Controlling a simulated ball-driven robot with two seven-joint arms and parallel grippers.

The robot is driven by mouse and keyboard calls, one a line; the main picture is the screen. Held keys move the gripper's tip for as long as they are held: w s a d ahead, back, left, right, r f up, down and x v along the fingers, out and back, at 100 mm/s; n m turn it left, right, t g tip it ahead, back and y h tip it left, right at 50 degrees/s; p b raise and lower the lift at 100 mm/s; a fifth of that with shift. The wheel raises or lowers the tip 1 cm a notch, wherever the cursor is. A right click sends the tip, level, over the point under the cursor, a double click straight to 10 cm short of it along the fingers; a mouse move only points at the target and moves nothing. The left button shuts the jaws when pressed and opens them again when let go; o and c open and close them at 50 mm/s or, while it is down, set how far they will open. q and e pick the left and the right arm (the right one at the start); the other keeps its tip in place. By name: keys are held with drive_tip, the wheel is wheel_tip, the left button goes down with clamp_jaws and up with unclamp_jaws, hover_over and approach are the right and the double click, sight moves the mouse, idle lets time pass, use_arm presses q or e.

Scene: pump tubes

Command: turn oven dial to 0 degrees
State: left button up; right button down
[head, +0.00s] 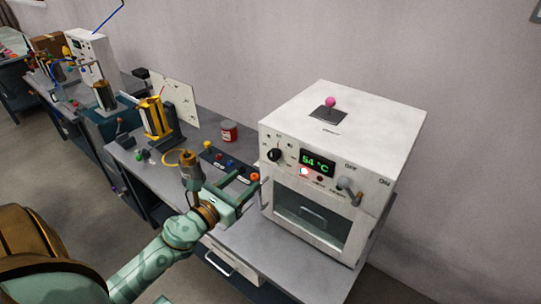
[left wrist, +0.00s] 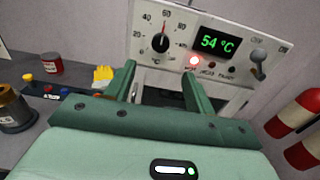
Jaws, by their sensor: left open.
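The white oven (head: 345,125) stands on the grey bench. Its black dial (head: 274,155) is at the upper left of the front panel. In the left wrist view the dial (left wrist: 160,42) has its pointer roughly upward, near the 60 mark. The green display (head: 318,163) reads 54 °C, and a red lamp glows below it. My left gripper (head: 248,180) is open and empty, in front of the oven's left side and below the dial. In the left wrist view its fingers (left wrist: 158,68) stand apart below the dial, not around it. My right gripper is not in view.
A lever switch (head: 347,186) marked OFF and ON sits right of the display. The oven door (head: 312,215) is shut. A button panel (head: 229,163), a red can (head: 229,131) and a yellow-framed device (head: 154,117) stand left of the oven.

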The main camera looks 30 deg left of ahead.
sight(272, 158)
use_arm(q)
drive_tip(key=w, duration=0.8)
drive_tip(key=w+d+p, duration=0.1)
drive_tip(key=w, duration=0.3)
drive_tip(key=shift+w, duration=0.25)
drive_tip(key=c, duration=1)
